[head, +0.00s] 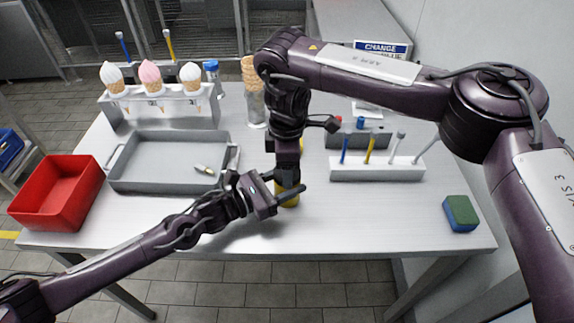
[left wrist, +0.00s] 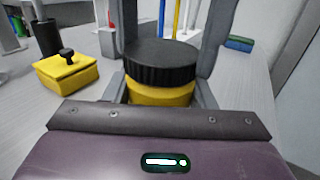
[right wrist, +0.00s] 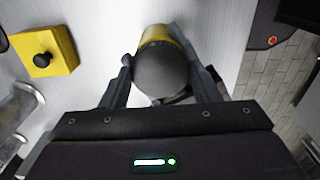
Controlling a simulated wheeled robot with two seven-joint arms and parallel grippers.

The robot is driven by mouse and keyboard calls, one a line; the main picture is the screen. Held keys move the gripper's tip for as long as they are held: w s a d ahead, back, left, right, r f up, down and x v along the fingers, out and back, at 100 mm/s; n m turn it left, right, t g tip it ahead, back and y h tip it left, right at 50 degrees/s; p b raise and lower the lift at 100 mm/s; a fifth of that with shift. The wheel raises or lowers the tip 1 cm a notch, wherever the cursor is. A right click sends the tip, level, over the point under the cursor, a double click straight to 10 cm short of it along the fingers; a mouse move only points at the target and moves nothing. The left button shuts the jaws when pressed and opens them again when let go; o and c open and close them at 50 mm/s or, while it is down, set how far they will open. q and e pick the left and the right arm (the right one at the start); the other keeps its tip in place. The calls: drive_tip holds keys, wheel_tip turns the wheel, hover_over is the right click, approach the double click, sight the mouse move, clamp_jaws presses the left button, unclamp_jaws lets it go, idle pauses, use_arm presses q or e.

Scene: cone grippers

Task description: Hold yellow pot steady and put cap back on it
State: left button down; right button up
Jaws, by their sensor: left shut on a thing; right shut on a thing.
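The yellow pot (head: 291,200) stands near the front middle of the table, mostly hidden by my grippers in the head view. My left gripper (head: 286,186) comes in low from the left and is shut on the pot's yellow body (left wrist: 160,95). The black ribbed cap (left wrist: 160,62) sits over the top of the pot in the left wrist view, level as far as shows. My right gripper (right wrist: 152,55) points down from above and is shut on the cap (right wrist: 160,70). Whether the cap is fully seated cannot be told.
A yellow box with a black knob (left wrist: 68,68) stands close to the pot. A grey tray (head: 130,184) and a red bin (head: 62,190) lie left. A white rack (head: 375,174) is at the back right, a green-blue sponge (head: 460,213) at the right. The front right is clear.

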drive_tip(key=m, duration=0.4)
drive_tip(key=shift+m, duration=0.3)
drive_tip(key=m, duration=1.2)
drive_tip(key=shift+m, duration=0.3)
drive_tip(key=m, duration=0.4)
drive_tip(key=shift+m, duration=0.4)
drive_tip(key=o, duration=1)
drive_tip(key=shift+c, duration=0.2)
drive_tip(key=shift+r, duration=0.1)
